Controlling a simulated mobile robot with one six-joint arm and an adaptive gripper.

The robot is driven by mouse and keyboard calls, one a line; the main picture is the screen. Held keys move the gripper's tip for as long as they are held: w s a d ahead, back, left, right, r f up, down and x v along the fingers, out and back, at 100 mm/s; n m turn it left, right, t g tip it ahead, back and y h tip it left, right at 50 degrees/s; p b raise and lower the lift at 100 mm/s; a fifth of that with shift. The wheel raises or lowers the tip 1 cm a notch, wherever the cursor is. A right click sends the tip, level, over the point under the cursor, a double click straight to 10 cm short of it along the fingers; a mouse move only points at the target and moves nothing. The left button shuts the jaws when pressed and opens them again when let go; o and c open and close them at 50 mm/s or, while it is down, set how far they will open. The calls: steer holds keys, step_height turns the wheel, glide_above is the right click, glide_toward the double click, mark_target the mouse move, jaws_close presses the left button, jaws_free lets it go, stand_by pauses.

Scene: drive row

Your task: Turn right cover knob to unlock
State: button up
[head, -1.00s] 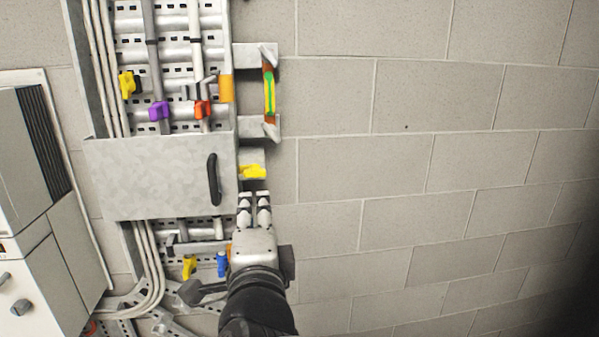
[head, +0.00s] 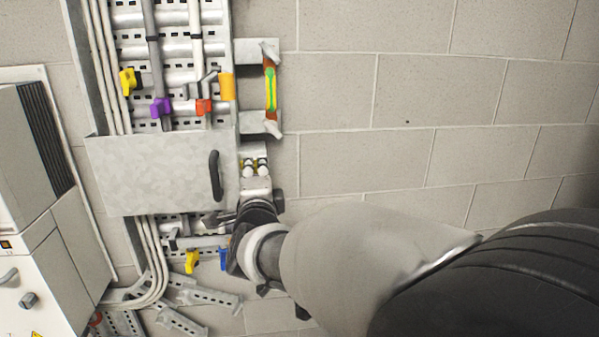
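The grey metal cover (head: 150,172) with a black handle (head: 215,176) lies across the cable tray. The right cover knob is yellow and sits just right of the cover; only small bits of yellow (head: 255,161) show around my fingertips. My gripper (head: 255,168) is at the knob, its two pale fingers side by side in front of it. The fingers hide most of the knob, so I cannot tell its angle or whether they grip it.
A bracket with a green and yellow strip (head: 271,90) stands above my gripper. Yellow (head: 128,80), purple (head: 161,107) and red (head: 204,106) clips are on the pipes above the cover. A grey cabinet (head: 45,270) is at left. The block wall at right is bare.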

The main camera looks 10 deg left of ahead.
jaws_close()
stand_by(0.3)
steer(key=shift+n, duration=0.3)
steer(key=n+b, duration=0.1)
steer(key=n, duration=0.2)
steer(key=shift+b, duration=0.3)
steer(key=n, duration=0.3)
steer(key=shift+n, duration=0.3)
steer(key=n, duration=0.5)
steer(key=n+p, duration=0.1)
steer(key=n, duration=0.4)
steer(key=shift+r+p, duration=0.1)
steer(key=shift+p, duration=0.3)
steer(key=shift+n, duration=0.5)
